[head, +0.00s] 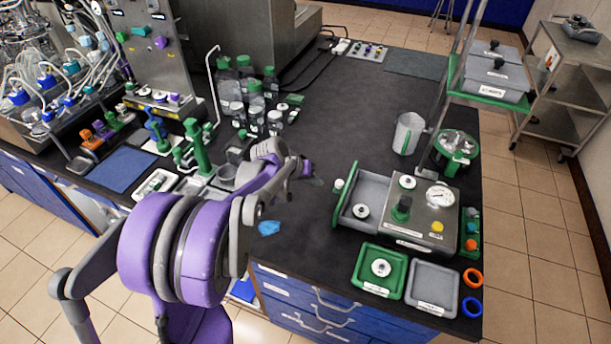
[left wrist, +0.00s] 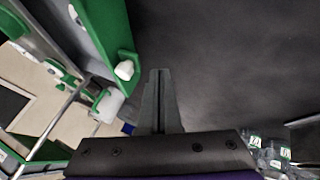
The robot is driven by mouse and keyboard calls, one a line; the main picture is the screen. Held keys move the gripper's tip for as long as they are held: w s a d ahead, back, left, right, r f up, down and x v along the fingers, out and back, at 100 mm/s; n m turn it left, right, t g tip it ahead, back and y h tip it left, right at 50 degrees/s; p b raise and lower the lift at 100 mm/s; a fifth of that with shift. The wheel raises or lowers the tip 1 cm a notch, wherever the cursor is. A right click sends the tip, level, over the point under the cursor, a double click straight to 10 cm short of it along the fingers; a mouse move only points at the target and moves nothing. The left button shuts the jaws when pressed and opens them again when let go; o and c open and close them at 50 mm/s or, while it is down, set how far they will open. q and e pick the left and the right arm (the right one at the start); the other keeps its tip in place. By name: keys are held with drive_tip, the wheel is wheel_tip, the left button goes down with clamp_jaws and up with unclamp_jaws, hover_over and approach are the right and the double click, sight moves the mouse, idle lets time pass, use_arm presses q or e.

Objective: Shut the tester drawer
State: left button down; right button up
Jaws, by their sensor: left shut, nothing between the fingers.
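The tester (head: 425,215) is a grey box with a gauge, a green knob and a yellow button, near the bench's front right. Its drawer (head: 370,190) stands open toward the left, with a green front panel (head: 345,205), a white knob (head: 339,184) and a round white-and-dark piece inside. My left gripper (head: 316,181) is left of the panel, apart from it, shut and empty. In the left wrist view its fingers (left wrist: 160,100) are together, with the green panel (left wrist: 105,35) and white knob (left wrist: 125,70) to their upper left. My right gripper is not seen.
A green tray (head: 362,283) and a grey tray (head: 430,304) lie in front of the tester. A clear jug (head: 407,133) and a green-rimmed pot (head: 440,165) stand behind it. Bottles (head: 255,95) stand back left. A blue scrap (head: 269,228) lies near the front edge.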

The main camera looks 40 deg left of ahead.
use_arm(q)
drive_tip(key=d, duration=0.1)
drive_tip(key=w+d, duration=0.1)
drive_tip(key=d, duration=0.1)
drive_tip(key=shift+w+r, duration=0.15)
drive_tip(key=shift+w, duration=0.15)
drive_tip(key=shift+a, duration=0.1)
drive_tip(key=d, duration=0.3)
drive_tip(key=w+d, duration=0.1)
drive_tip(key=d, duration=0.3)
drive_tip(key=w+d, duration=0.1)
drive_tip(key=d, duration=0.2)
drive_tip(key=shift+w+d, duration=0.2)
drive_tip(key=shift+d, duration=0.2)
drive_tip(key=shift+w+d, duration=0.1)
drive_tip(key=shift+d, duration=0.25)
